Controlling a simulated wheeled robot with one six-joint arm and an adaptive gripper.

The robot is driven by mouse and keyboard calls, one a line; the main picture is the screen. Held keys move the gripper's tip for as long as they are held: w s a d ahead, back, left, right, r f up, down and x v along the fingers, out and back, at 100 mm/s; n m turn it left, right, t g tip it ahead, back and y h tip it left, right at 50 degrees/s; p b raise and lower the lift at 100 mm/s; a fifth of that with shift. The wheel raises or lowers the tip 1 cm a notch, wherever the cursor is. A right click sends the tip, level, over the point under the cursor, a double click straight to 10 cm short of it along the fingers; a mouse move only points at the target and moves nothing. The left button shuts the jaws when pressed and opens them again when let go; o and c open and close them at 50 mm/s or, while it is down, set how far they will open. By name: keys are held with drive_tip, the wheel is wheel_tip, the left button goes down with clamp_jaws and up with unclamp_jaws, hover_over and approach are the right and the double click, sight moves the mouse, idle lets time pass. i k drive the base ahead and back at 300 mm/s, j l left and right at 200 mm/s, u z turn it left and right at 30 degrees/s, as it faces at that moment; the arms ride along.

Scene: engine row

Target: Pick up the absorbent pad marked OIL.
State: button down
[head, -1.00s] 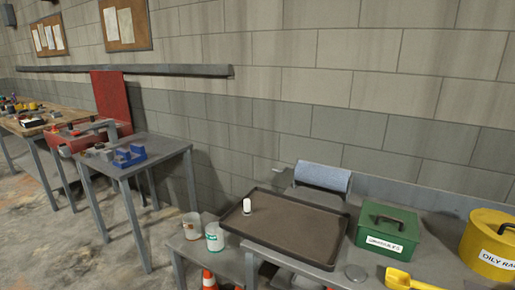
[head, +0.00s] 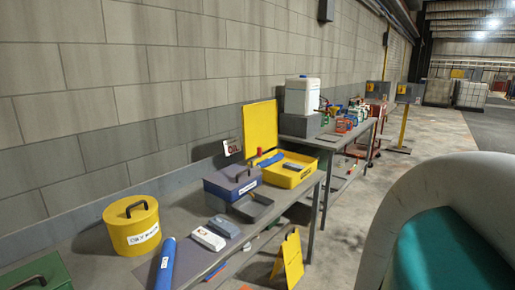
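A small sign reading OIL (head: 231,146) is fixed to the wall above the back of the bench. Two flat grey pad-like items, a paler one with a white label (head: 208,238) and a darker one (head: 224,226), lie side by side on the bench (head: 90,246). Their lettering is too small to read, so I cannot tell whether either is the pad marked OIL. My gripper is not in view.
A yellow lidded tin (head: 131,228) and a blue roll (head: 166,264) are left of the pads. A dark blue box (head: 232,187), grey tray (head: 253,207) and yellow case (head: 287,172) are beyond. A yellow floor sign (head: 289,262) stands before the bench. My arm covers the lower right.

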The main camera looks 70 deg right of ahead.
sight(211, 240)
drive_tip(key=z, duration=1.75)
